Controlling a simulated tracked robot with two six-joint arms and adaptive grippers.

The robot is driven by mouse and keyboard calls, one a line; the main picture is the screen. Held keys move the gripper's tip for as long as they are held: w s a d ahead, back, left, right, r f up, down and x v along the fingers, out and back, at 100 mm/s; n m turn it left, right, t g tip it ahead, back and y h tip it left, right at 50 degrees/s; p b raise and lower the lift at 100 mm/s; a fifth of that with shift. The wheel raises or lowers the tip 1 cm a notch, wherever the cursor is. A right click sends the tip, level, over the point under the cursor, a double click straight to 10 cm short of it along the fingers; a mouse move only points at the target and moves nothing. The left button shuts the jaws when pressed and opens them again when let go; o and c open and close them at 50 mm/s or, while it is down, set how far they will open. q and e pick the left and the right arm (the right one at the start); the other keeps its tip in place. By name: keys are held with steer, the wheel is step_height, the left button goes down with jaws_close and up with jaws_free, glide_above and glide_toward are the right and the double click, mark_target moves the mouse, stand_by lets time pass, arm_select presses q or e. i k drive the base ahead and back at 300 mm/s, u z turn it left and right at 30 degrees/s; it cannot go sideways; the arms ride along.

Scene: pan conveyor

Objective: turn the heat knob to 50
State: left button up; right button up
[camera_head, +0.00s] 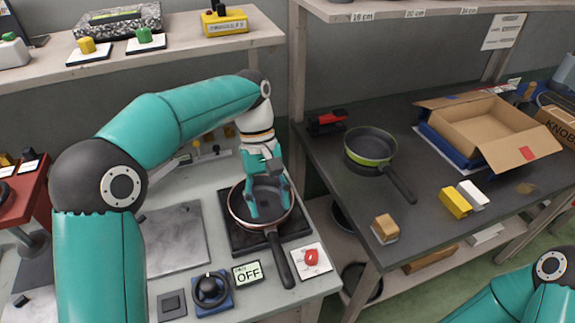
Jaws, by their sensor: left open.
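The heat knob appears to be the black round knob (210,288) on a blue base at the front of the left table. A small display (248,273) beside it reads "OFF". My left gripper (268,205) points down, open, with its fingers over and inside a dark pan (240,218). The pan sits on a black hot plate (239,246), its handle pointing toward the front. Whether the fingers touch the pan is unclear. The knob is in front of and left of the gripper, apart from it. Of my right arm, only teal links show at lower right; its gripper is out of view.
A red button (311,257) on a white plate lies right of the pan handle. A grey square plate (172,240) lies left of the hot plate. The right table holds a green-rimmed pan (370,147), an open cardboard box (490,125) and small blocks. A gap separates the tables.

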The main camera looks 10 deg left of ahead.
mark_target(311, 256)
steer(key=k, duration=1)
